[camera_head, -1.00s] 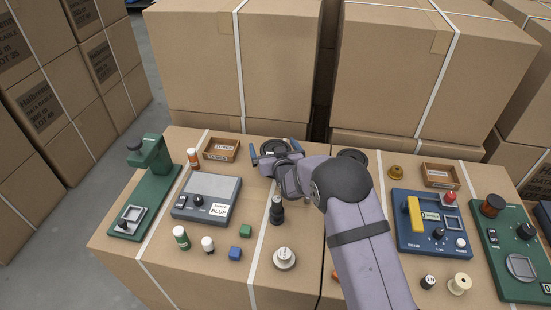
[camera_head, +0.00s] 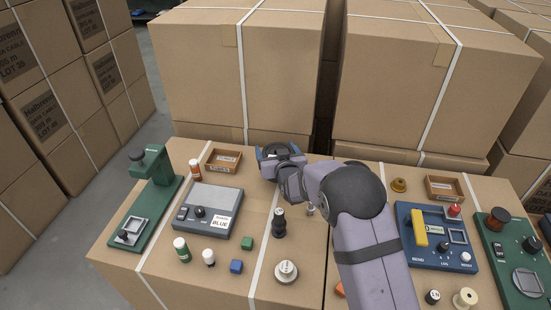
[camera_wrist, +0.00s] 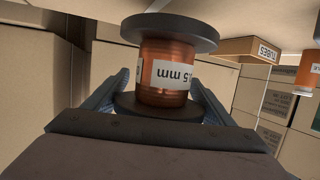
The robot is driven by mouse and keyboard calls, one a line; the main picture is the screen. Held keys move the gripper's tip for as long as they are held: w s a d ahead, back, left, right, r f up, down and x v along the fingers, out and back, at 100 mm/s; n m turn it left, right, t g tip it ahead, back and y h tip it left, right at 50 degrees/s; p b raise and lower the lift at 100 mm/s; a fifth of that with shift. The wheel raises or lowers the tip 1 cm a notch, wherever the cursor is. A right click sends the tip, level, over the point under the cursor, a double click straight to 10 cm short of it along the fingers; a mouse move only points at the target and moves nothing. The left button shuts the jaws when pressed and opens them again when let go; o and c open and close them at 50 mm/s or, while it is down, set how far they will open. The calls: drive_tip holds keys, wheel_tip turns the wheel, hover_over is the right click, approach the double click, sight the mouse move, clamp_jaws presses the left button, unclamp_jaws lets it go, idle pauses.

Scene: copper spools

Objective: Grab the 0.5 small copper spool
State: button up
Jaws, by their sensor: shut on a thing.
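The copper spool (camera_wrist: 167,72) has dark flanges and a white label whose visible part reads ".5 mm". It fills the middle of the wrist view. My gripper (camera_wrist: 160,95) is shut on it, with one ridged finger on each side; the lower flange is partly behind the gripper body. In the head view my gripper (camera_head: 280,152) is near the back edge of the box top, with blue fingers around the spool's dark flange (camera_head: 274,150). The copper winding cannot be made out there. The spool appears to be held above the surface.
A grey device (camera_head: 208,208) and a black weight stack (camera_head: 279,223) are nearer the front. Tall cartons (camera_head: 240,75) stand behind. A blue device (camera_head: 436,238) is right of my arm.

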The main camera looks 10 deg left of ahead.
wheel_tip(320, 180, up, 7)
drive_tip(key=shift+f+b, duration=0.1)
drive_tip(key=shift+b, duration=0.25)
